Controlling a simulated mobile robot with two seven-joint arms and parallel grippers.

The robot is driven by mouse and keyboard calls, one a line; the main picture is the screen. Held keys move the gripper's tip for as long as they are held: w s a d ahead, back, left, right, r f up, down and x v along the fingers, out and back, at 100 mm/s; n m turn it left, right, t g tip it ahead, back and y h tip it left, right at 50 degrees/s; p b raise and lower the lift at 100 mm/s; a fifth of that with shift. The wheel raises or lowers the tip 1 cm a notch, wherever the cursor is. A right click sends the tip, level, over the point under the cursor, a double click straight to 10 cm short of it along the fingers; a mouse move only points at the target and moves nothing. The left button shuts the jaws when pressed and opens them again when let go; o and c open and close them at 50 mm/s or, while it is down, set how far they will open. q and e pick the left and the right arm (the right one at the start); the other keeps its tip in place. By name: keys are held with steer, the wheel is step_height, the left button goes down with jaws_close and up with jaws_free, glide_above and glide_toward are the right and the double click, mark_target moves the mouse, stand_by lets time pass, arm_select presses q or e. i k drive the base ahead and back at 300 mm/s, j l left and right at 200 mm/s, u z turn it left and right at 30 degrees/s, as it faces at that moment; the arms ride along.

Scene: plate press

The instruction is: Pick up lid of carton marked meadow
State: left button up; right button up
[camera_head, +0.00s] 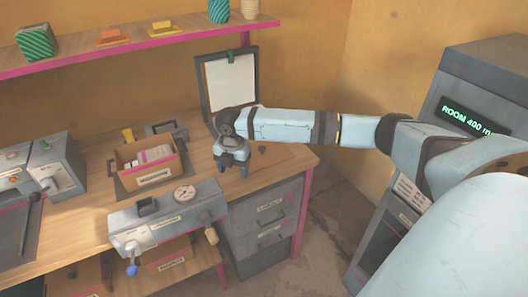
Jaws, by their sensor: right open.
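My right gripper (232,171) points down over the right part of the wooden desk, in front of a dark-framed board. Its fingers look apart, with nothing visible between them. An open brown carton (126,180) stands on the desk left of the gripper. More labelled cartons (168,251) sit on the low shelf under the desk, partly hidden. I cannot tell which carton is marked meadow, and I cannot make out its lid. My left gripper is out of view.
A pale press with a gauge (168,217) stands at the desk's front edge. Another machine (42,165) is at left. The framed board (230,82) with white paper stands behind my gripper. A pink-edged shelf (140,43) hangs above.

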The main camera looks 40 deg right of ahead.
mark_target(265, 154)
steer(key=i+l, duration=0.15)
steer(key=l, duration=0.25)
steer(key=i+l, duration=0.15)
steer(key=l, duration=0.2)
steer(key=i+l, duration=0.15)
steer(key=l, duration=0.25)
